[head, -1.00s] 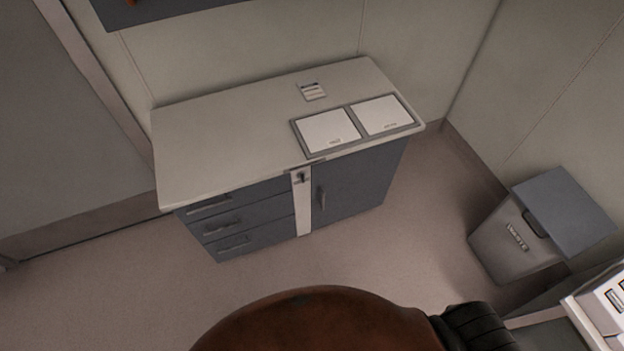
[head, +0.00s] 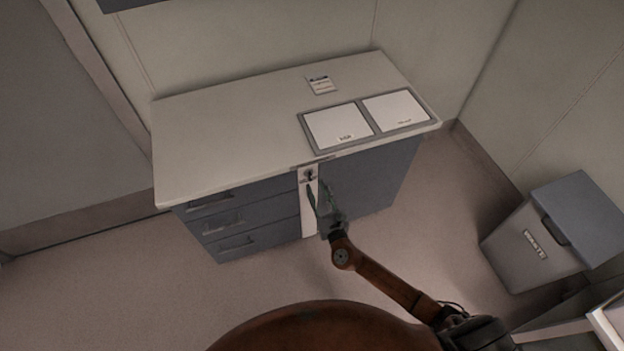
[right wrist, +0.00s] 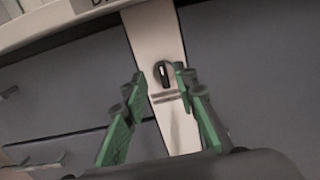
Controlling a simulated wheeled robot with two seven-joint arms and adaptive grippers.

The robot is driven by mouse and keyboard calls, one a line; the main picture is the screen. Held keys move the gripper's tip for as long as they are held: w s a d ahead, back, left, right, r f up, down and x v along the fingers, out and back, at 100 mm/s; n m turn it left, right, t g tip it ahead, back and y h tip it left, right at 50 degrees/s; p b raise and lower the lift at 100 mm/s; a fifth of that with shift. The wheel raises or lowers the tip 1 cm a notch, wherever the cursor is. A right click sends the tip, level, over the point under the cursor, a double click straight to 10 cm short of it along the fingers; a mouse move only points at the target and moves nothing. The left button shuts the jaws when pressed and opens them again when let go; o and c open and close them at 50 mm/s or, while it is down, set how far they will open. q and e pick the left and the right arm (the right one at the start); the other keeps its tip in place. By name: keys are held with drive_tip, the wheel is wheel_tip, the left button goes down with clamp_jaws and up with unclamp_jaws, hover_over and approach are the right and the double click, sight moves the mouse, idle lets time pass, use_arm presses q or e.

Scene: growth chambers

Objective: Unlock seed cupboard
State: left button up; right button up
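The seed cupboard (head: 385,179) is a grey-blue door at the right of the cabinet front, beside a white vertical strip. The lock (head: 310,175) with a dark key or knob sits near the top of that strip. It also shows in the right wrist view as a dark upright knob on a round plate (right wrist: 163,74). My right gripper (head: 318,192) is in front of the strip, just below the lock. In the right wrist view its green-padded fingers (right wrist: 158,98) are spread apart, with the lock beyond and between their tips. They hold nothing. My left gripper is not in view.
Several drawers (head: 224,221) with bar handles are left of the strip. The worktop (head: 220,130) carries two white panels (head: 338,126) in a grey frame and a small label card (head: 321,85). A grey waste bin (head: 535,245) stands at the right. The floor left of my arm is clear.

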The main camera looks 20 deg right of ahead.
sight(311, 176)
drive_tip(key=w, duration=0.5)
drive_tip(key=shift+f+b, duration=0.1)
drive_tip(key=shift+b, duration=0.2)
drive_tip(key=shift+s, duration=0.1)
clamp_jaws()
